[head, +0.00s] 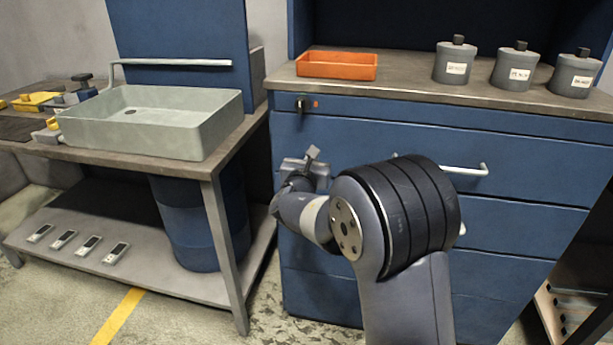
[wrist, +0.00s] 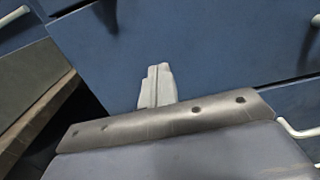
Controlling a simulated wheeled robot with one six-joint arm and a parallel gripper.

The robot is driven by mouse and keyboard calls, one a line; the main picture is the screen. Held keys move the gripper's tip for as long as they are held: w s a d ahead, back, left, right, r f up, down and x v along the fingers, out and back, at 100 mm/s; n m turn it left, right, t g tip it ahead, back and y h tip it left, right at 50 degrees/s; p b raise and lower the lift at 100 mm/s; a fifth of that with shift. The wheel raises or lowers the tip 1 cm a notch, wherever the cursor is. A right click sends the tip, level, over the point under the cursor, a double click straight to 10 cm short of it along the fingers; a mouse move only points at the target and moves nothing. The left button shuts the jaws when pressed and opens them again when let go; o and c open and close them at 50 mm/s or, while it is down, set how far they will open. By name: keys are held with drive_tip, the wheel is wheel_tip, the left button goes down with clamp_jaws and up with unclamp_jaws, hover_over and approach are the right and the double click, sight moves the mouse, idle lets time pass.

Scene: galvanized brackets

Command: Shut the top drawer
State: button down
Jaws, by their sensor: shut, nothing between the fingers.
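The top drawer (head: 350,142) is the wide blue front just under the cabinet's top strip, with a pale bar handle (head: 470,170) partly hidden by my arm. It looks close to flush; I cannot tell how far it stands out. My gripper (head: 312,155) is in front of the left part of this drawer, left of the handle. In the wrist view my gripper's fingers (wrist: 157,85) are together and empty, with a blue front (wrist: 200,45) filling the view beyond them. I cannot tell whether the fingertips touch it.
An orange tray (head: 336,66) and grey canisters (head: 455,62) stand on the cabinet top (head: 400,86). More drawers (head: 500,225) lie below. At the left, a bench holds a grey basin (head: 150,122); its front leg (head: 226,250) stands near the cabinet.

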drive_tip(key=v, duration=1.1)
drive_tip(key=shift+s+p, duration=0.2)
drive_tip(key=shift+p, duration=0.15)
drive_tip(key=shift+w+f, duration=0.1)
drive_tip(key=shift+f, duration=0.05)
drive_tip(key=x, duration=1.3)
drive_tip(key=shift+w, duration=0.45)
